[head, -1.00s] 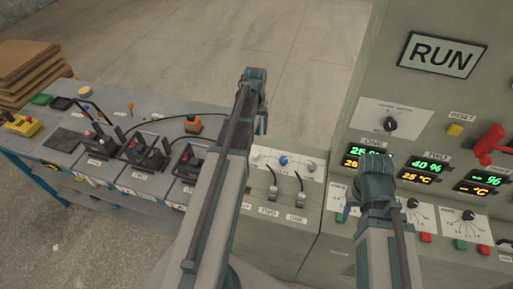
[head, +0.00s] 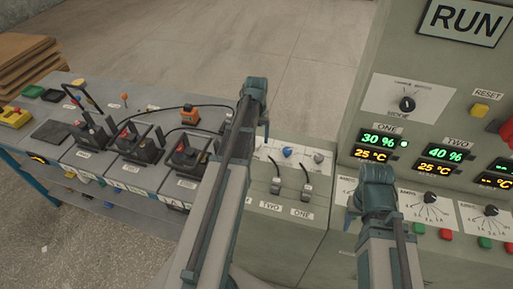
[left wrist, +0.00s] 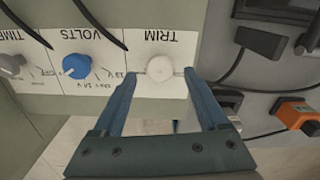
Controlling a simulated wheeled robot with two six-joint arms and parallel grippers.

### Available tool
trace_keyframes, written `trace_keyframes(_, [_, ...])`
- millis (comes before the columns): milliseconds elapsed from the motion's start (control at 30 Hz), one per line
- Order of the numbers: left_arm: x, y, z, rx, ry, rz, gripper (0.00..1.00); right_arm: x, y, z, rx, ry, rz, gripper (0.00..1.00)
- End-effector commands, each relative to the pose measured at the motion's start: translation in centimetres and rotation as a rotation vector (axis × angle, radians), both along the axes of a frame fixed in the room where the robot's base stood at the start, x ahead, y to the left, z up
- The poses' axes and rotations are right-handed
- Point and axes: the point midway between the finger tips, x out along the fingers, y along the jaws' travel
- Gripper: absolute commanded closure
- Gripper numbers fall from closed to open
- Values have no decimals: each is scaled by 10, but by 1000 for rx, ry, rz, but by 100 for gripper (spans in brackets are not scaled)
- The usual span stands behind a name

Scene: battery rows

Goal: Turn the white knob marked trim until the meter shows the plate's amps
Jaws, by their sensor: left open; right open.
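The white knob marked TRIM (left wrist: 160,68) is on the charger panel in the left wrist view, where its lettering appears upside down. My left gripper (head: 262,118) is open, with one finger on each side of the knob in the left wrist view; I cannot tell whether they touch it. My left arm covers part of that panel in the head view. My right gripper (head: 352,214) is open and empty before the large cabinet. Display ONE (head: 381,138) reads 30 % and 25 °C. I cannot pick out an amps meter or read the plate's amps.
A blue VOLTS knob (left wrist: 76,66) and a grey TIMER knob (left wrist: 12,65) sit beside TRIM. Two plugged cables (head: 276,186) stand below the knobs. The bench at left holds several black devices (head: 185,155) and an orange one (head: 190,115). The large cabinet (head: 340,140) stands at right.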

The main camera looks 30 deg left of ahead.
Motion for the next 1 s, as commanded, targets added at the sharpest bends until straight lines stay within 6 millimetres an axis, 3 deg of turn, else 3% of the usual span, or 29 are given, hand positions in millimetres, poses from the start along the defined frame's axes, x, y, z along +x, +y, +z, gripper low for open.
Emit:
trace_keyframes(33, [0,0,-13,0,0,0,24,0,0,-13,0,0,0,50])
trace_keyframes(133, [0,0,-20,0,0,0,24,0,0,-20,0,0,0,50])
trace_keyframes(500, [0,0,-22,0,0,0,24,0,0,-22,0,0,0,50])
trace_keyframes(933, [0,0,-22,0,0,0,100,0,0,-22,0,0,0,50])
trace_keyframes(1000, [0,0,-22,0,0,0,100,0,0,-22,0,0,0,50])
